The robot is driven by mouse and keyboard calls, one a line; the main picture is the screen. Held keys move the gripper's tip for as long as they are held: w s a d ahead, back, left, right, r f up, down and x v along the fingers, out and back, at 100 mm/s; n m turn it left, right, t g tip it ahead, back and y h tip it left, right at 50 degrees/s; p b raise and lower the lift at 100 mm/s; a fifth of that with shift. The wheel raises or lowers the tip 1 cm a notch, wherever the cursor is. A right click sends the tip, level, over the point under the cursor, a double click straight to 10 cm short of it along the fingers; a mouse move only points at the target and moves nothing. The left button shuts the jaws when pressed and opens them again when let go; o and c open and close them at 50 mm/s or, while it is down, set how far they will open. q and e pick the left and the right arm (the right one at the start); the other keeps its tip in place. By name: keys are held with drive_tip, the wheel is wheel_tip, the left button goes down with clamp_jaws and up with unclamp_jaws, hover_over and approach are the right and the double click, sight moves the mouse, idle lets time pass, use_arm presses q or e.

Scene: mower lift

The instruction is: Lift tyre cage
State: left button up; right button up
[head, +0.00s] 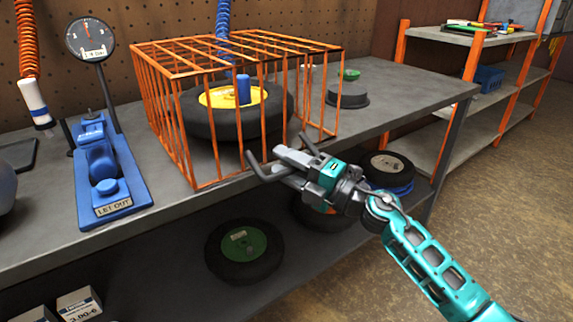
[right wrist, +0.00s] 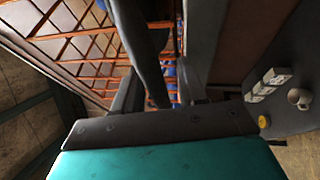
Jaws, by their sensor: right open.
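The orange wire tyre cage (head: 180,132) stands on the grey workbench. It is over a black tyre (head: 205,128) with a yellow hub (head: 222,97) and a blue post in its middle. My right gripper (head: 279,148) is open and empty at the front right of the cage, close to its lower front bars. I cannot tell whether a finger touches a bar. In the right wrist view the cage bars (right wrist: 85,45) run across the upper left, beyond the dark fingers. My left gripper is not in view.
A blue device labelled "LET OUT" (head: 110,180) with a gauge (head: 90,37) stands left of the cage. A dark round stand (head: 348,95) is to the right. Tyres, one with a green hub (head: 243,252), lie on the lower shelf. The bench's right end (head: 425,90) is clear.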

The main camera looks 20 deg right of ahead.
drive_tip(key=shift+c, duration=0.3)
clamp_jaws()
idle(0.4)
